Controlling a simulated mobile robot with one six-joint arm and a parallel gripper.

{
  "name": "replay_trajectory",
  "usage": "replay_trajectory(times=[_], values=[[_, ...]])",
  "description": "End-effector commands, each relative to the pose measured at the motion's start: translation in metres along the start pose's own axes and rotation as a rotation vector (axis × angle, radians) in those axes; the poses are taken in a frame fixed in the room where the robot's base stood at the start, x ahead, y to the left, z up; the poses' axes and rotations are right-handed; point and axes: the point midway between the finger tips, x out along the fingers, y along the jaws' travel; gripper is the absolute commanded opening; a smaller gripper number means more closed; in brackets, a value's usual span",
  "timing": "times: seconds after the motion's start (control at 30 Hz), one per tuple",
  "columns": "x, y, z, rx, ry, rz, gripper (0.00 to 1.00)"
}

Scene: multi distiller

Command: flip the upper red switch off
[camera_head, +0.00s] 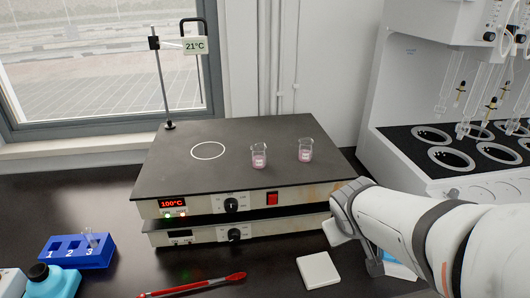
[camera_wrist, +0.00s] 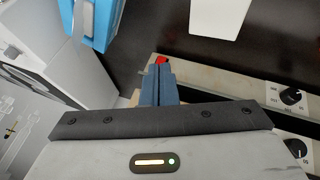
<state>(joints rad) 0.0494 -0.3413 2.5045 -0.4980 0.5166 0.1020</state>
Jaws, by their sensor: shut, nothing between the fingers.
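Two heating plates are stacked on the bench. The upper plate (camera_head: 170,175) has a lit 100°C display, a black knob and the upper red switch (camera_head: 272,198) at the right of its front panel. The lower plate's front panel (camera_head: 200,237) has a dark display and a knob. My gripper (camera_wrist: 163,72) is shut and empty. In the wrist view its blue fingertips are close to a small red part (camera_wrist: 162,60) on a plate's panel; contact cannot be told. In the head view the fingers are hidden by my arm, right of the plates.
Two beakers (camera_head: 259,156) (camera_head: 305,150) with pink liquid stand on the upper plate. White distiller apparatus (camera_head: 420,100) stands at right.

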Motion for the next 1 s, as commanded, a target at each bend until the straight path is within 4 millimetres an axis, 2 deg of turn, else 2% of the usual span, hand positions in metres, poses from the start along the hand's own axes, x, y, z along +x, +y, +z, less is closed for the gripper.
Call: replay_trajectory(times=[0.03,0.1,0.23,0.37,0.5,0.63,0.8,1.0], values=[[-0.009,0.013,-0.016,-0.051,0.041,0.027,0.00],[-0.011,0.023,-0.035,-0.133,0.110,0.057,0.00],[-0.019,0.030,-0.070,-0.297,0.236,0.072,0.00],[-0.028,0.024,-0.097,-0.469,0.349,0.037,0.00],[-0.039,0.005,-0.114,-0.660,0.453,-0.056,0.00],[-0.050,-0.019,-0.116,-0.821,0.522,-0.185,0.00],[-0.063,-0.046,-0.103,-0.978,0.568,-0.354,0.00],[-0.070,-0.060,-0.089,-1.062,0.582,-0.466,0.00]])
